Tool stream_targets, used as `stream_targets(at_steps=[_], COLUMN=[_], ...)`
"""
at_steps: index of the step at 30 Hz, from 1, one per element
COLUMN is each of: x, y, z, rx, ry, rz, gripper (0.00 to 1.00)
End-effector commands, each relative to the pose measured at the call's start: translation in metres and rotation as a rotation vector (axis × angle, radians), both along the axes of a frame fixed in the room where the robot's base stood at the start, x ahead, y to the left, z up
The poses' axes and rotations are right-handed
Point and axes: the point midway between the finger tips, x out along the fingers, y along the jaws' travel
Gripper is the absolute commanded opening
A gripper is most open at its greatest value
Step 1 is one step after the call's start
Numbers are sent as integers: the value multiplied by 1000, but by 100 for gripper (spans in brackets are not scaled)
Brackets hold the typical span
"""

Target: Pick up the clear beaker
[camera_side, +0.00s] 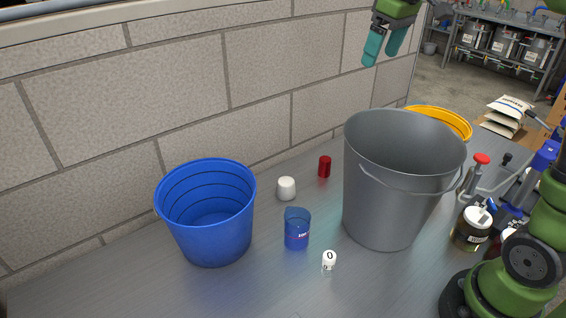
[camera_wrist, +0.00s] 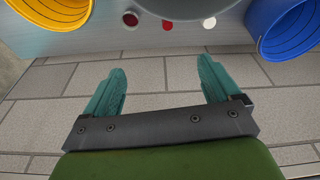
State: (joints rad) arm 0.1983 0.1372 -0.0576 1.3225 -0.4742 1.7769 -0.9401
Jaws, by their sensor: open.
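A see-through blue beaker (camera_side: 297,230) with a spout and printed label stands upright on the grey bench, between the blue and grey buckets in the side view. A small clear vessel (camera_side: 328,265) with a white top marked "0" stands just in front of it. I cannot tell which of these is the clear beaker. Neither can be made out in the wrist view. My gripper (camera_side: 382,58) is open and empty, high above the bench by the wall, far from both. Its teal fingers also show spread in the wrist view (camera_wrist: 161,70), with the block wall behind them.
The blue bucket (camera_side: 203,240) stands left, the tall grey bucket (camera_side: 385,215) right, with a yellow bucket (camera_side: 440,114) behind it. A white cup (camera_side: 286,188) and red cylinder (camera_side: 324,167) stand near the wall. A dark jar (camera_side: 470,233) is at right. The front left bench is clear.

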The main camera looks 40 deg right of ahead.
Motion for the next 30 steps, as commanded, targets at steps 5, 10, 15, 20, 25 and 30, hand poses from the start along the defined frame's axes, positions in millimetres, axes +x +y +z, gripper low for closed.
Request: stream_targets(at_steps=[5, 10, 15, 20, 25, 30], x=[38, 56, 68, 76, 78, 78], y=[-37, -59, -74, -85, -90, -89], z=[-17, -32, -46, -58, -73, -92], rx=[-30, -40, -42, -41, -40, -38], ry=[94, 146, 183, 209, 222, 220], rz=[87, 142, 183, 214, 230, 229], gripper=[90, 90, 90, 90, 90, 90])
